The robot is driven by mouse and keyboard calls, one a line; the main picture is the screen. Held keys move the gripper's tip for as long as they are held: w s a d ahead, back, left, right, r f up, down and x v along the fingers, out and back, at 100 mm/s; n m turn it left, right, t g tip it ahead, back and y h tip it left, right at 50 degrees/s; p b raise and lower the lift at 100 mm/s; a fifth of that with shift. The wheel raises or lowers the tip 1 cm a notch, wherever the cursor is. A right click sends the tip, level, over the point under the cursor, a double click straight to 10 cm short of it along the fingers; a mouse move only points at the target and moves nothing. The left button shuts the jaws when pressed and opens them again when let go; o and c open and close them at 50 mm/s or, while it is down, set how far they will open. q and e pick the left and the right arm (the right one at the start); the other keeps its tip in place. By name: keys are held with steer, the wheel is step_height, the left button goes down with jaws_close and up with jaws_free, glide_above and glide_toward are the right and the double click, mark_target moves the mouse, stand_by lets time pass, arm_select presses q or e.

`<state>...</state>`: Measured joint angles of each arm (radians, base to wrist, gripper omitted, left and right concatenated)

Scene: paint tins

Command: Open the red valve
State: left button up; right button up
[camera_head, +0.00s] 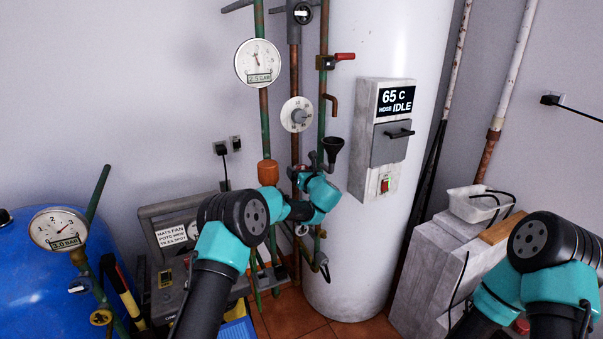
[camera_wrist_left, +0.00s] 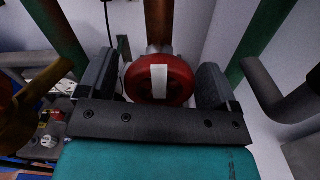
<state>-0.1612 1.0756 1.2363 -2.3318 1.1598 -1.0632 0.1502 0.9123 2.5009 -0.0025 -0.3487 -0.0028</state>
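A round red valve wheel (camera_wrist_left: 178,80) with a white stripe sits on a copper-coloured pipe in the left wrist view. My left gripper (camera_wrist_left: 157,78) is open, with one dark finger on each side of the wheel. The right finger looks very close to the rim; I cannot tell whether it touches. In the head view my left gripper (camera_head: 308,172) is in among the vertical pipes, and my arm mostly hides the wheel there. A separate red lever (camera_head: 345,57) is higher on a green pipe. My right arm shows at the lower right, its gripper out of view.
A white tank (camera_head: 345,270) with a control box (camera_head: 385,125) reading 65 C and IDLE stands right of the pipes. Gauges (camera_head: 258,62), a black funnel (camera_head: 333,146) and pipe stubs crowd the pipes. A blue tank (camera_head: 30,285) is at left.

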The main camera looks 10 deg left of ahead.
arm_select(q)
steer(key=c, duration=0.8)
steer(key=shift+n, duration=0.4)
steer(key=n, duration=0.3)
steer(key=shift+n, duration=0.3)
steer(key=n, duration=0.4)
steer(key=shift+n, duration=0.3)
steer(key=n, duration=0.8)
steer(key=shift+s+n, duration=0.1)
steer(key=shift+n, duration=0.3)
